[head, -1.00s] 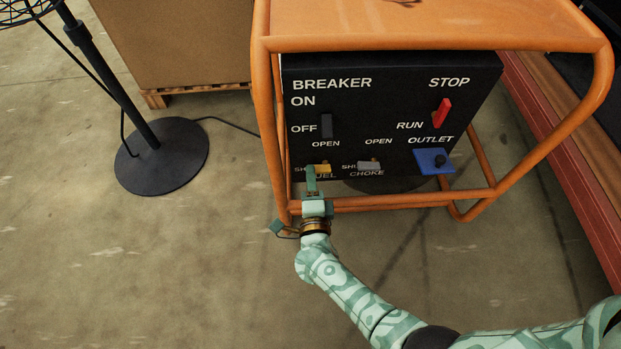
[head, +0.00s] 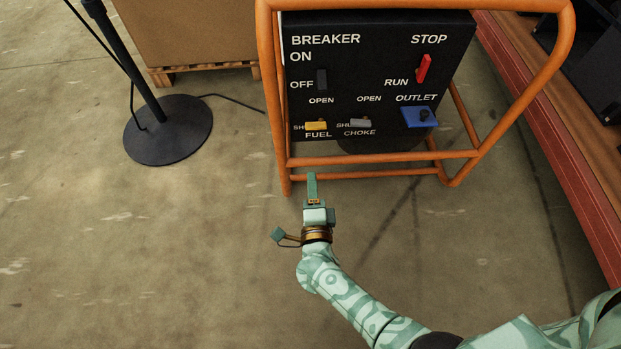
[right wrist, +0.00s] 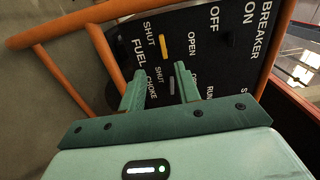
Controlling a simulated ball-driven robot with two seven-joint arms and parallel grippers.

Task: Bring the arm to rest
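My right gripper (head: 312,178) is in front of the orange-framed generator panel (head: 385,50), below the lower frame bar in the head view, apart from the controls. In the right wrist view its two green fingers (right wrist: 159,80) stand apart with nothing between them. The panel has a yellow fuel lever (head: 316,126), a grey choke lever (head: 360,123), a dark breaker switch (head: 322,79) beside OFF, a red run/stop switch (head: 424,69) and a blue outlet (head: 419,117). The yellow lever also shows in the right wrist view (right wrist: 164,46). My left gripper is not in view.
The orange tube frame (head: 380,161) surrounds the panel. A black round stand base (head: 168,130) with a pole is at the left. A box on a pallet (head: 205,76) stands behind. A red-sided platform (head: 560,140) runs along the right. The floor in front is clear.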

